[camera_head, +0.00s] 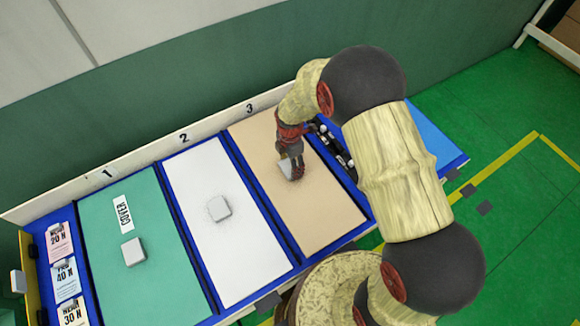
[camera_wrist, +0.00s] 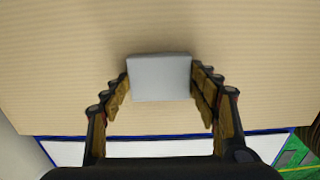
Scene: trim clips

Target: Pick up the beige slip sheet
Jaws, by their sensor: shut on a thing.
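The beige slip sheet (camera_head: 325,218) lies in the bay marked 3 on the blue-edged table in the head view. It fills most of the wrist view (camera_wrist: 60,70). A small pale grey block (camera_wrist: 160,82) is at the sheet, and its light side shows in the head view (camera_head: 284,168). My gripper (camera_head: 292,172) reaches down over the upper middle of the sheet and is shut on this block, with one finger at each side. Whether the sheet is raised off the table cannot be told.
A white sheet (camera_head: 200,175) and a green sheet (camera_head: 165,285) lie in bays 2 and 1, each with a pale block. Small labelled cards (camera_head: 66,280) are at the left. A black strip of clips (camera_head: 335,148) lies right of the beige sheet. A low white wall (camera_head: 135,153) runs behind.

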